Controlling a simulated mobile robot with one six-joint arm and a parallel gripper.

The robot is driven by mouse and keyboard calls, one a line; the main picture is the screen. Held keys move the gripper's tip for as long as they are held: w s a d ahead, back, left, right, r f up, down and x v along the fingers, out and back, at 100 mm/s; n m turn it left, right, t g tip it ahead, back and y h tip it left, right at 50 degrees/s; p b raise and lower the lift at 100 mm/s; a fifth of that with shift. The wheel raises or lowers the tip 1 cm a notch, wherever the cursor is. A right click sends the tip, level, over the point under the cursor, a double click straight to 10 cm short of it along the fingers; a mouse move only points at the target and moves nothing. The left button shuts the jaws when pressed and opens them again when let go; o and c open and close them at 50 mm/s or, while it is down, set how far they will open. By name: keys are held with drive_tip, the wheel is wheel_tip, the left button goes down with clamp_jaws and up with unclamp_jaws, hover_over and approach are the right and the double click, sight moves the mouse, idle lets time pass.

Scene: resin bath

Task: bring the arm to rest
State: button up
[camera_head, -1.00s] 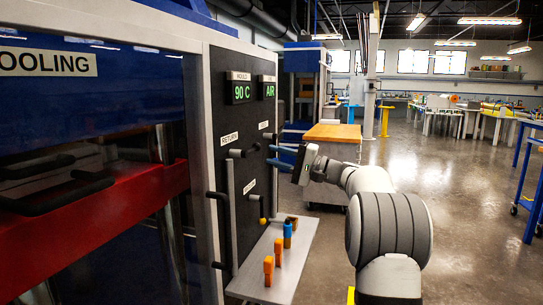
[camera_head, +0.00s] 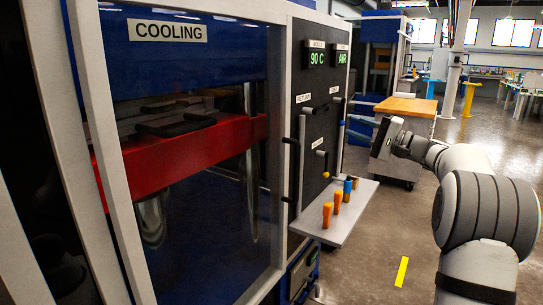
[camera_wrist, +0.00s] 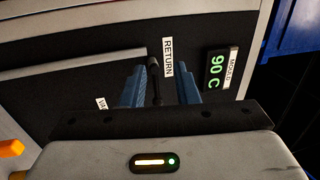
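My arm reaches out from the lower right of the head view, with my gripper (camera_head: 352,126) held level and pointing left at the dark control panel (camera_head: 313,150). Its two blue fingers are apart. In the wrist view my gripper (camera_wrist: 160,88) also shows both blue fingers spread. A black lever handle (camera_wrist: 153,78) beside the RETURN label (camera_wrist: 168,57) appears in the gap between them. Whether the fingers stand around the handle or short of it, I cannot tell. Nothing looks gripped.
A press with a COOLING sign (camera_head: 168,31) and a red platen (camera_head: 180,150) fills the left. A grey shelf (camera_head: 335,232) below the panel holds several orange and blue pieces. An orange-topped cart (camera_head: 406,107) stands behind my gripper. Floor around the yellow strip (camera_head: 401,271) is clear.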

drive_tip(key=s+a+f+n+g+h+p, duration=0.1)
drive_tip(key=s+a+g+h+p, duration=0.3)
drive_tip(key=s+a+p, duration=0.45)
drive_tip(key=s+a+f+n+g+h+p, duration=0.1)
drive_tip(key=s+a+f+g+h+p, duration=0.25)
drive_tip(key=s, duration=0.75)
drive_tip(key=s+d+f+n+h+p, duration=0.1)
drive_tip(key=s+h+p, duration=0.3)
drive_tip(key=s, duration=0.6)
drive_tip(key=s+d+f+n+h+p, duration=0.1)
drive_tip(key=s+d+n+h+p, duration=0.1)
drive_tip(key=s, duration=0.9)
drive_tip(key=n+g+h+p, duration=0.1)
drive_tip(key=h+p, duration=0.1)
drive_tip(key=h, duration=0.1)
drive_tip(key=shift+s+d+f+n+p, duration=0.15)
drive_tip(key=shift+d+f+n+p, duration=0.1)
drive_tip(key=shift+f+n+p, duration=0.1)
